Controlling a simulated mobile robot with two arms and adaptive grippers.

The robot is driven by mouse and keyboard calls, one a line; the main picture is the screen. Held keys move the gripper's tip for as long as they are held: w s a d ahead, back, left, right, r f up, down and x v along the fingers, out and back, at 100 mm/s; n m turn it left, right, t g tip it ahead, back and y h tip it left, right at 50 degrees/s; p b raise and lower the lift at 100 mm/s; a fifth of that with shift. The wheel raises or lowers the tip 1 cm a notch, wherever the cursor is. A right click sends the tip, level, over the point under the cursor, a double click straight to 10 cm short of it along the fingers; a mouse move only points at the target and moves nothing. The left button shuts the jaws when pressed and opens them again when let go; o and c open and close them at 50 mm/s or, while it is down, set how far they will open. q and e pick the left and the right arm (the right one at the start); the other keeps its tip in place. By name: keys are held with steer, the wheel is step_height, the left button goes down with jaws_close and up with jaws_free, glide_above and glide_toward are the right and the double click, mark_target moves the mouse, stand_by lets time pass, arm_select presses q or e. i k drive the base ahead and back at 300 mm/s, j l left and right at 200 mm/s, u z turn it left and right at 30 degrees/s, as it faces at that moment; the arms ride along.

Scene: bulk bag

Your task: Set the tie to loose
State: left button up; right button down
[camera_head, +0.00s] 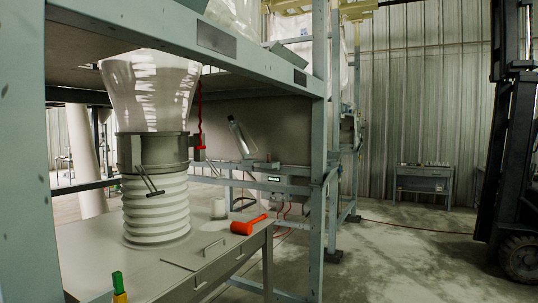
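The translucent white bag spout (150,88) hangs from under the grey frame and narrows into a dark grey collar (152,150). Below it, white ribbed bellows (155,212) stand on the table. A thin dark handle or cord-like piece (150,186) sticks out at the front of the collar. A red strand (200,112) hangs beside the spout on the right and meets a small red part at the collar's side. I cannot tell which of these is the tie, or its setting. Neither of my grippers is in view.
A green and yellow item (118,284) is at the bottom left. A frame post (319,160) stands right of the table. The floor beyond is open.

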mark_target(200, 146)
steer(key=i+l+u, duration=0.2)
steer(key=u, duration=0.15)
steer(key=i+l+u, duration=0.3)
steer(key=i+l+z, duration=0.25)
steer(key=i, duration=0.2)
steer(key=i+l+z, duration=0.25)
steer(key=i, duration=0.2)
steer(key=i+l+z, duration=0.25)
steer(key=i, duration=0.2)
steer(key=j, duration=0.1)
